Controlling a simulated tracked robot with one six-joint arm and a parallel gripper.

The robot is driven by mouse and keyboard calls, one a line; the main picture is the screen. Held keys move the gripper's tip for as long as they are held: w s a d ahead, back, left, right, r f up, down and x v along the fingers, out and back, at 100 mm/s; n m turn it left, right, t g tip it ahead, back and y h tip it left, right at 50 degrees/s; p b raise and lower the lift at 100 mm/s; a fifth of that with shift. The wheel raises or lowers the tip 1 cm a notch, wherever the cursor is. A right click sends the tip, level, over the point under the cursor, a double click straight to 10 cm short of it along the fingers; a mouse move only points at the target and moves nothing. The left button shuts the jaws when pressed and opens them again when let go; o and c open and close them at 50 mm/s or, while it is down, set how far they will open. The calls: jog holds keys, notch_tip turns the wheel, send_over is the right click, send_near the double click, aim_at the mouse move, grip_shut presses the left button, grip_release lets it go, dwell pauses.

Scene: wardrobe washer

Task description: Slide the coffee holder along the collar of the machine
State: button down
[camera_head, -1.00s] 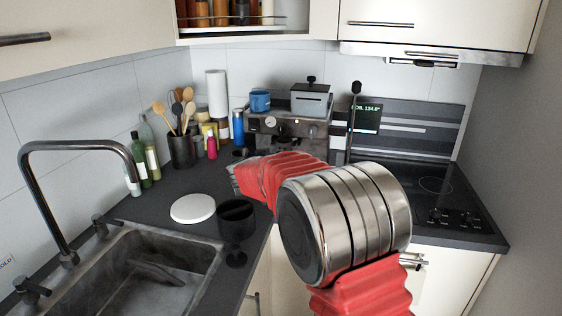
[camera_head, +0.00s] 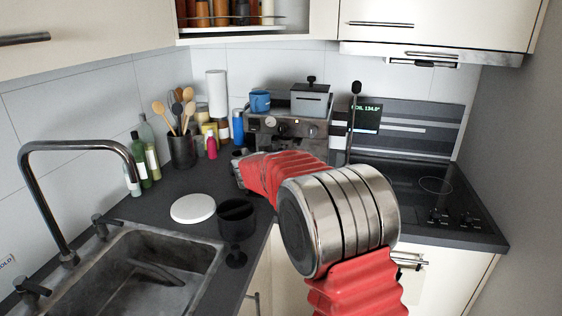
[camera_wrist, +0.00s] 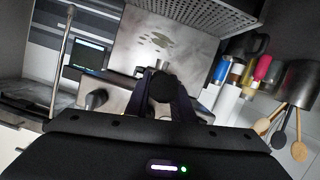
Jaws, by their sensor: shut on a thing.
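The coffee machine (camera_head: 263,124) stands against the back wall, with a gauge and knobs on its front. It also shows in the wrist view (camera_wrist: 120,92), turned over. My gripper (camera_wrist: 163,97) is shut on the coffee holder (camera_wrist: 163,86), whose dark round handle end shows between the fingers in front of the machine. In the head view my gripper (camera_head: 240,170) is small and mostly covered by my red arm. The collar and the holder's basket are hidden, so I cannot tell how the holder sits in the collar.
Bottles and a utensil pot (camera_head: 182,151) stand left of the machine. A stove (camera_head: 425,190) is on the right. A blue mug (camera_head: 260,102) sits on the machine.

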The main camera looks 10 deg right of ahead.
jog(key=shift+w+d+r, duration=0.1)
jog(key=shift+w+d, duration=0.15)
jog(key=shift+w, duration=0.35)
jog(key=shift+w+d+r, duration=0.1)
jog(key=shift+w+d, duration=0.15)
jog(key=shift+w, duration=0.35)
jog(key=shift+w, duration=0.1)
jog(key=c, duration=1.1)
grip_release()
jog(key=shift+f, duration=0.25)
jog(key=shift+r, duration=0.1)
jog(key=shift+v, duration=0.75)
jog(key=v, duration=1.2)
jog(key=shift+a, duration=0.1)
